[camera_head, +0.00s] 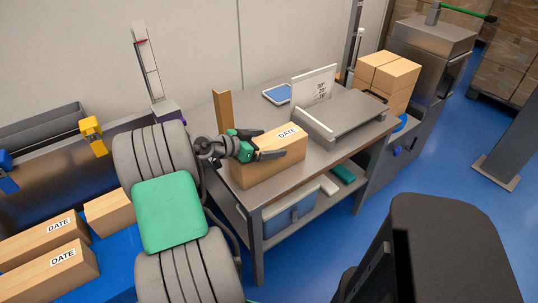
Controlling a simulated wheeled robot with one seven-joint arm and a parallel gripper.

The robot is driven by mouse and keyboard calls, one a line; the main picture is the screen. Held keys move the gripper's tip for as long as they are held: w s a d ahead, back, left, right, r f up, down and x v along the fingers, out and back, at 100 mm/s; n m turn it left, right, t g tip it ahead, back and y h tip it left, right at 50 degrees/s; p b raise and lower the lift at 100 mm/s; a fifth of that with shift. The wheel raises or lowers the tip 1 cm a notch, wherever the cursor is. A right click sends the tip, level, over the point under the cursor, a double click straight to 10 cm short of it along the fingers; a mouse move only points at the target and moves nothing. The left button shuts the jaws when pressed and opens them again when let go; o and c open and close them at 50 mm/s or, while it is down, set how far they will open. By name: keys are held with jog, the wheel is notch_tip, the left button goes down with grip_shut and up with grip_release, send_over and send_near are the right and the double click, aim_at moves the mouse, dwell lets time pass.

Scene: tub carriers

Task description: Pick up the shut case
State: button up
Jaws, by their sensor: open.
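A shut cardboard case (270,168) with a DATE label on top lies on the steel table (232,199), near its left front corner. My gripper (273,143) is at the top of this case, towards its left end. Its two dark fingers are spread apart, one at the far side of the top and one at the near side. I cannot tell whether they touch the case. The green-and-grey wrist hides part of its left end.
A brown upright post (223,110) stands just behind the case. A grey conveyor or scale (345,116) with a white sign (313,86) sits to the right. More DATE cases (48,272) lie at lower left. Stacked boxes (388,75) stand farther back. A blue bin (290,217) is below.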

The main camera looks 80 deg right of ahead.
jog(key=shift+s+d+f, duration=0.15)
jog(key=shift+s+d, duration=0.1)
jog(key=shift+d, duration=0.1)
jog(key=shift+c, duration=0.4)
jog(key=c, duration=1.8)
jog(key=shift+r, duration=0.2)
jog(key=shift+c, duration=0.6)
